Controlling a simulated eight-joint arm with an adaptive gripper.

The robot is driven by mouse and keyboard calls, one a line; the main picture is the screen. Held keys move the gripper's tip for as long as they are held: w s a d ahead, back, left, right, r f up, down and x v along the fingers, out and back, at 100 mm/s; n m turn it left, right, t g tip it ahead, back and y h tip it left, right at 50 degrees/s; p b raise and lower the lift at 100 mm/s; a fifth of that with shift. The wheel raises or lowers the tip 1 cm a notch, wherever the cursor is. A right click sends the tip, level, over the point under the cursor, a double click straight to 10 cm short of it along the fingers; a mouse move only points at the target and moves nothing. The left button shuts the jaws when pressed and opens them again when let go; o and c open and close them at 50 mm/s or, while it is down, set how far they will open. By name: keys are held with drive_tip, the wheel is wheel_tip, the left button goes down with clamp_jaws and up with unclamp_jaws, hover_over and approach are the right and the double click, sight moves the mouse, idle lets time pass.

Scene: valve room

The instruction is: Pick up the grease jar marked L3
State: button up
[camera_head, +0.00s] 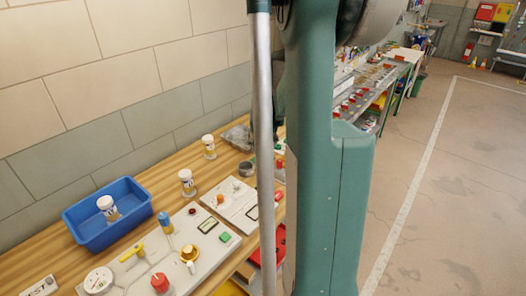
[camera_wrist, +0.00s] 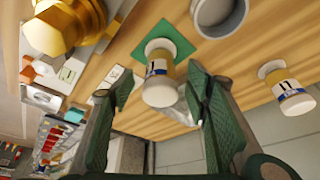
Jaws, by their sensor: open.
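A small jar (camera_wrist: 159,70) with a pale lid, amber body and blue-marked label stands at a green square in the wrist view. My gripper (camera_wrist: 158,82) is open, its green fingers on either side of this jar. I cannot tell whether they touch it, and I cannot read its label fully. Another similar jar (camera_wrist: 288,90) stands apart at the right. In the head view, one jar (camera_head: 108,207) is in the blue bin (camera_head: 76,236), and two more jars (camera_head: 187,183) (camera_head: 209,147) stand along the bench. None of their marks is clearly legible as L3. My gripper is hidden there.
A brass knob (camera_wrist: 66,27) and a grey round cup (camera_wrist: 219,14) are close by in the wrist view. In the head view, panels with valves and knobs (camera_head: 160,262) fill the bench front. The tiled wall (camera_head: 100,110) runs behind. Open floor (camera_head: 450,190) lies right.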

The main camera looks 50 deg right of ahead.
sight(263, 150)
drive_tip(key=shift+b+x, duration=0.65)
drive_tip(key=shift+x, duration=2)
drive_tip(key=c, duration=1)
